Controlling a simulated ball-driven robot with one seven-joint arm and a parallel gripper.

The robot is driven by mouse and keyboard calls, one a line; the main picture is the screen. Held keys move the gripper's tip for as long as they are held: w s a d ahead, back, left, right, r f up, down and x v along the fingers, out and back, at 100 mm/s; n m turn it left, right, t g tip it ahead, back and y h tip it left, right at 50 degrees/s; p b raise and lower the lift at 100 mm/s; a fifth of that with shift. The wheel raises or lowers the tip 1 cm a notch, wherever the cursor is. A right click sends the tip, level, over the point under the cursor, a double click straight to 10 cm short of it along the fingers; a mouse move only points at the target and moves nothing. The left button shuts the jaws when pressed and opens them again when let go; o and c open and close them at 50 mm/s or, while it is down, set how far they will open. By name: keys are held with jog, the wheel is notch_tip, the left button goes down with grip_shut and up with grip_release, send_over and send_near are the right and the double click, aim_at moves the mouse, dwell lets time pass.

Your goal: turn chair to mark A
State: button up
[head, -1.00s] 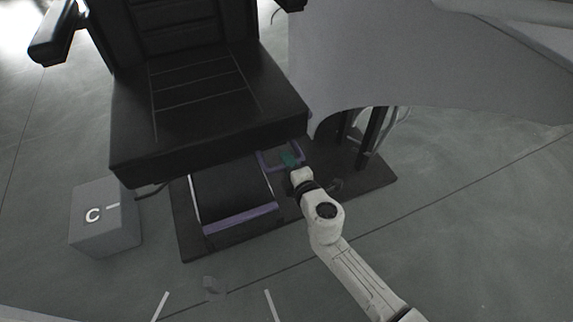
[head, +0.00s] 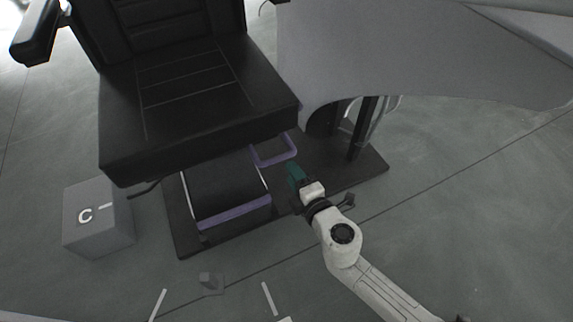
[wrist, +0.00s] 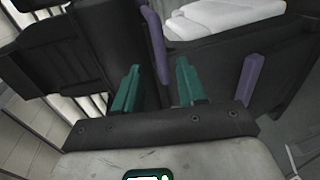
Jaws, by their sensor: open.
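The black chair (head: 190,85) fills the upper left of the head view, its seat facing me. A purple U-shaped handle (head: 276,158) sticks out under the seat's right front corner. It also shows in the wrist view as a purple bar (wrist: 154,45) beyond the fingers. My gripper (head: 294,172) is just below and right of the handle, apart from it. In the wrist view its two green fingers (wrist: 159,88) stand apart with nothing between them. A grey block marked C (head: 97,218) stands left of the chair. I see no mark A.
A footrest with a purple bar (head: 234,212) sits below the seat on a dark base plate (head: 350,178). A large grey panel (head: 420,65) stands at the right.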

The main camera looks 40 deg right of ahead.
jog(key=shift+v, duration=1)
